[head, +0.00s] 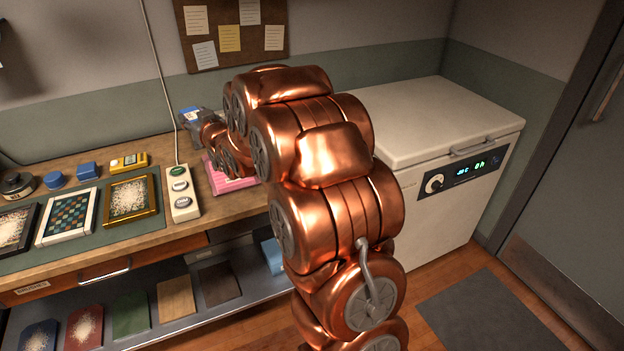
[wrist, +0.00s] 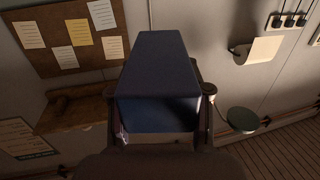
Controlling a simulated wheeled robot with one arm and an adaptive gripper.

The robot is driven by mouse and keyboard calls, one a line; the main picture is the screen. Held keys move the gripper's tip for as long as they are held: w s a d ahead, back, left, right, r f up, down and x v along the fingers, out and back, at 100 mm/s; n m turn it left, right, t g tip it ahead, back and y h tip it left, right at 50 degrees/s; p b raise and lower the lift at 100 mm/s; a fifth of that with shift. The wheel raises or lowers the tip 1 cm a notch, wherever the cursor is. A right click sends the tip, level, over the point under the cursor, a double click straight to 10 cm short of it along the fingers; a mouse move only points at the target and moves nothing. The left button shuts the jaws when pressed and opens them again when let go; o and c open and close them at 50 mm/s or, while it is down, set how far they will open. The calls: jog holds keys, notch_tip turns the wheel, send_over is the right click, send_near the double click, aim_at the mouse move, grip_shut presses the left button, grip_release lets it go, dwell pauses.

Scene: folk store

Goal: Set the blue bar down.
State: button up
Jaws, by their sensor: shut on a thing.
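The blue bar (wrist: 155,75) fills the middle of the wrist view as a dark blue block. My gripper (wrist: 158,92) is shut on it, with a finger on each side. In the head view my gripper (head: 197,124) is at the back of the workbench, partly hidden by my copper arm. A small bright blue patch (head: 187,113) shows at its end, probably the bar. It appears above the bench top (head: 115,160); I cannot tell whether the bar touches anything.
A pink tray or box (head: 232,182) lies on the bench below my arm, partly hidden. A white chest freezer (head: 440,120) is right.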

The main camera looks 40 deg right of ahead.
jog(key=s+d+f+h+b, duration=0.1)
jog(key=s+d+f, duration=0.15)
jog(key=d, duration=0.35)
jog(key=s+d+f+b, duration=0.1)
jog(key=s+d, duration=0.2)
jog(key=d, duration=0.2)
jog(key=s+d+f+m+h+b, duration=0.1)
jog(key=s+d+f+b, duration=0.1)
jog(key=s+d+f, duration=0.35)
jog(key=s+d+f+m+g+h+b, duration=0.1)
jog(key=s+d+f+b, duration=0.15)
jog(key=s+d, duration=0.6)
jog(key=s+d+f+m+h+b, duration=0.1)
jog(key=s+d+f+b, duration=0.15)
jog(key=s, duration=0.75)
jog(key=shift+w+d+f+p, duration=0.3)
jog(key=shift+w+f, duration=0.65)
jog(key=shift+w, duration=1.6)
jog(key=shift+w+d+f+p, duration=0.1)
jog(key=shift+w+d+f, duration=0.6)
jog(key=shift+w, duration=1.85)
jog(key=shift+w+d+f+p, duration=0.15)
jog(key=shift+w+f, duration=1.05)
jog(key=shift+w, duration=1.35)
jog(key=shift+a+f+b, duration=0.1)
jog(key=shift+f+b, duration=0.2)
jog(key=shift+f, duration=0.3)
jog(key=o, duration=1.2)
